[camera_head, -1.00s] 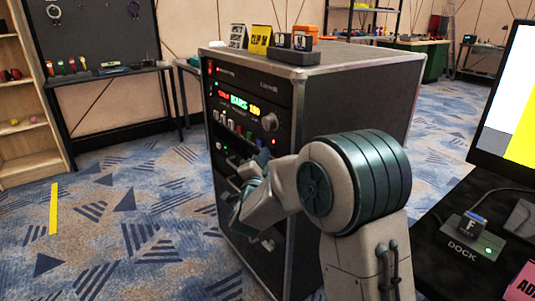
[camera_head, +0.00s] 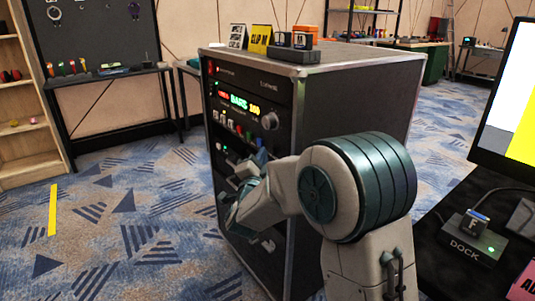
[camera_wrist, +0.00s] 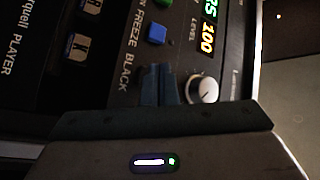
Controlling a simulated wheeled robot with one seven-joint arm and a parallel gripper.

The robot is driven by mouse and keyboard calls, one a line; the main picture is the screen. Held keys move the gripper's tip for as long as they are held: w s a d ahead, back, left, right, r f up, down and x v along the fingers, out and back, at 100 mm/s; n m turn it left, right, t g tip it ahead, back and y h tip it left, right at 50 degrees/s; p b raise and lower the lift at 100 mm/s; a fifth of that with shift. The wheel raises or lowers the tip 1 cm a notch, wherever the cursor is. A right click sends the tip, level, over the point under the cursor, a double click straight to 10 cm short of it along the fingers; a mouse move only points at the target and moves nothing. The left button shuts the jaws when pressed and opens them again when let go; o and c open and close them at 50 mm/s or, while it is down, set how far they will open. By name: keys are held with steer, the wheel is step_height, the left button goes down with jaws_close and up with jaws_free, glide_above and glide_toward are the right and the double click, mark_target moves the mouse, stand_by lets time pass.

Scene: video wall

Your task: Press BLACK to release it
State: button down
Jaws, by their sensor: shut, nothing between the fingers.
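The BLACK label (camera_wrist: 127,72) is printed on the dark front panel in the wrist view. My gripper (camera_wrist: 160,72) is shut and empty, its blue-grey fingertips right beside this label. The button belonging to BLACK is not visible; the fingers hide that spot. I cannot tell whether the fingertips touch the panel. A blue button (camera_wrist: 157,34) sits just beyond the fingertips, near the FREEZE label. In the head view my forearm reaches to the front of the black rack (camera_head: 345,95), and the fingers are small and partly hidden by the wrist.
A level knob (camera_wrist: 203,89) stands close to the right of the fingers, below a lit display (camera_wrist: 208,40). Lettered keys (camera_wrist: 78,47) lie at left. A dock (camera_head: 470,240) and monitor (camera_head: 505,105) are on a desk at right.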

steer(key=shift+s+a, duration=0.1)
steer(key=shift+a, duration=0.05)
steer(key=s+a, duration=0.1)
steer(key=a, duration=0.1)
steer(key=s+a+b, duration=0.1)
steer(key=s+a, duration=0.1)
steer(key=shift+s+a+b, duration=0.15)
steer(key=shift+a+b, duration=0.15)
steer(key=shift+a, duration=0.1)
steer(key=shift+r, duration=0.1)
steer(key=s+d+r+n+g+y+p, duration=0.25)
steer(key=r+n+y+p, duration=0.2)
steer(key=r+p, duration=0.3)
steer(key=s+d+r+n+g+y+p, duration=0.2)
steer(key=s+r+n+g+y+p, duration=0.25)
steer(key=p, duration=0.45)
steer(key=s+d+r+n+g+h+p, duration=0.1)
steer(key=s+d+r+g+p, duration=0.2)
steer(key=s+d+p, duration=0.2)
steer(key=s+d+r+n+g+h+p, duration=0.2)
steer(key=s+d+r+g+p, duration=0.1)
steer(key=s, duration=0.8)
steer(key=s+d+r+n+g+h+p, duration=0.1)
steer(key=s+d+r+g+p, duration=0.2)
steer(key=s+d+p, duration=0.4)
steer(key=shift+s+r+n+g+h+p, duration=0.4)
steer(key=shift+s+g+p, duration=0.3)
steer(key=shift+p, duration=0.5)
